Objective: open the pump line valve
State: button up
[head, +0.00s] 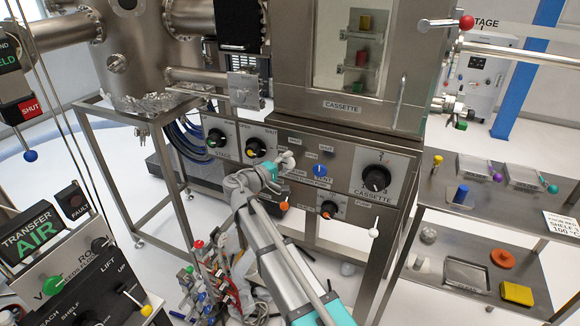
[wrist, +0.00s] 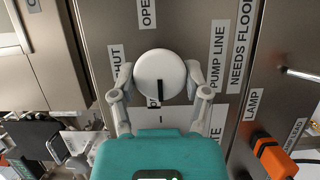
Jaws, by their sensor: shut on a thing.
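The pump line valve is a round white knob (wrist: 160,75) with a short black mark, on the steel panel (wrist: 100,25). In the wrist view, the mark runs from near the knob's middle towards its lower edge. The OPEN label (wrist: 147,12) is above the knob, the SHUT label (wrist: 116,68) is to its left, and the PUMP LINE label (wrist: 217,55) is to its right. My gripper (wrist: 160,90) is shut on the knob, one finger on each side. In the head view my gripper (head: 279,168) reaches the panel and partly hides the knob.
A shelf rack (head: 440,200) stands right.

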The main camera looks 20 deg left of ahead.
dwell(0.4)
jog(key=o, duration=1.1)
jog(key=shift+o, duration=0.2)
jog(key=shift+s+a, duration=0.1)
jog(key=v, duration=1.1)
jog(key=shift+s+a, duration=0.2)
jog(key=shift+s, duration=0.15)
